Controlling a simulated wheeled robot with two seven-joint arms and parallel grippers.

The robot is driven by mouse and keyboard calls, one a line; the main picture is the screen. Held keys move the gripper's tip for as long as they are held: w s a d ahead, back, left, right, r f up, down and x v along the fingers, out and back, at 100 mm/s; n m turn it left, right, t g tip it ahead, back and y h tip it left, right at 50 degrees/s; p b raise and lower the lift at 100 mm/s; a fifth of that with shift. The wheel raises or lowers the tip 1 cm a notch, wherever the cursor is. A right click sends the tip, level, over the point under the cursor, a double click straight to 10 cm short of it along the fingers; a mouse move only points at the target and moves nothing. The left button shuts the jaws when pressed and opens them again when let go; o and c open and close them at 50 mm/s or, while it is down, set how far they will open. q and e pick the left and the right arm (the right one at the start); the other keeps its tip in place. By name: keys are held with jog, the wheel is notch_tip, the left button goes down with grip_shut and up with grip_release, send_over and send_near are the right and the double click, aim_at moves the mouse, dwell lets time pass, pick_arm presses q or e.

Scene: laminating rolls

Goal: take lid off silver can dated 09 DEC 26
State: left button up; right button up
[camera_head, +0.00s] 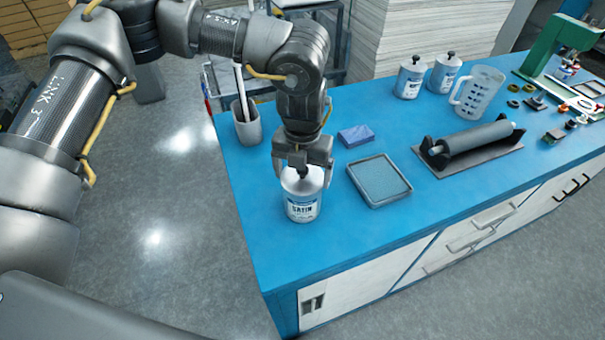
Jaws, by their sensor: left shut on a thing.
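A silver can (302,207) with a white and blue label reading SATIN stands upright near the left end of the blue bench (265,240). My left gripper (302,173) points down from above and is shut on the dark knob of this can's lid (303,181). The lid appears seated on the can, though the fingers hide part of it. Two similar silver cans with black knobs, a left one (409,79) and a right one (444,73), stand at the back. No date is legible on any can. My right gripper is out of view.
A cup with sticks (247,126) stands behind my left gripper. A blue block (355,136) and a grey tray (380,181) lie to the right of the can. Farther right are a roller on a stand (468,142), a clear jug (478,93) and a green press (555,48).

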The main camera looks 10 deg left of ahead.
pick_arm(q)
jog(key=shift+r, duration=0.15)
jog(key=shift+r+b, duration=0.25)
jog(key=shift+b, duration=0.1)
jog(key=r, duration=0.1)
jog(key=r+b, duration=0.1)
jog(key=shift+d+r, duration=0.2)
jog(key=shift+r, duration=0.1)
jog(key=d+r, duration=0.1)
jog(key=s+d+r+b, duration=0.1)
jog(key=r, duration=0.1)
jog(key=d+r, duration=0.2)
jog(key=shift+s, duration=0.4)
jog(key=s+d+r+b, duration=0.2)
jog(key=s+d+r, duration=0.25)
jog(key=d, duration=0.35)
jog(key=n, duration=1.6)
send_over(303, 182)
notch_tip(303, 182, down, 2)
jog(key=a+f+n, duration=0.5)
jog(key=a+n, duration=0.7)
jog(key=n, duration=0.5)
jog(key=shift+s+a+f, duration=0.15)
jog(key=shift+s+a, duration=0.2)
jog(key=shift+a, duration=0.05)
